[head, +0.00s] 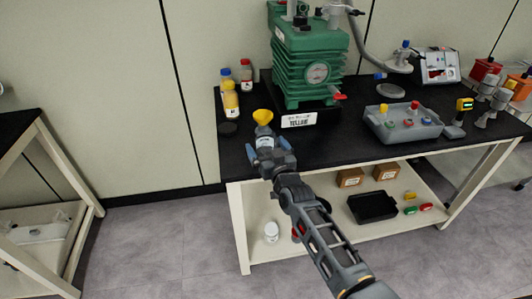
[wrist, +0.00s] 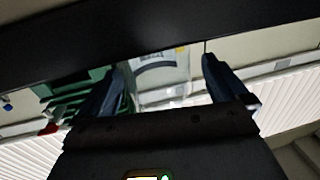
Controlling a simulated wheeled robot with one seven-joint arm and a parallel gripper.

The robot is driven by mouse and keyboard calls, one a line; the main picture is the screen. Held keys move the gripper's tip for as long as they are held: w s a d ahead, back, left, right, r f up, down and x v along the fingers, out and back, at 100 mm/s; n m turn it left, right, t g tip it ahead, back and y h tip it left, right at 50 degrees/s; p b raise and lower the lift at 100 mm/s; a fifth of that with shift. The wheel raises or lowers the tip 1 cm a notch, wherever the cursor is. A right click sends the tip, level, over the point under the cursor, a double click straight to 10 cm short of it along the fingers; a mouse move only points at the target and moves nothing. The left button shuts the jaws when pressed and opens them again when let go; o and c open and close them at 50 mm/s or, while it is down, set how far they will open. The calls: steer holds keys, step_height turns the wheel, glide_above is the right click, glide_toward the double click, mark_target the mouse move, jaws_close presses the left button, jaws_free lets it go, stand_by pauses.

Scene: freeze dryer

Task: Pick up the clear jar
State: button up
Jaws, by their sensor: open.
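The fingers are open, and a gap shows on the right side. I cannot tell whether the left finger touches the jar.
A green pump (head: 307,65) stands behind, with a label card (head: 299,120) in front. A grey tray (head: 403,124) is at the right. The lower shelf holds a white-capped jar (head: 271,231) and a black tray (head: 373,207).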

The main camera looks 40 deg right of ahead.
steer(key=shift+b+x, duration=0.85)
steer(key=shift+x, duration=0.75)
steer(key=shift+d, duration=0.15)
steer(key=shift+s, duration=0.1)
steer(key=c, duration=0.9)
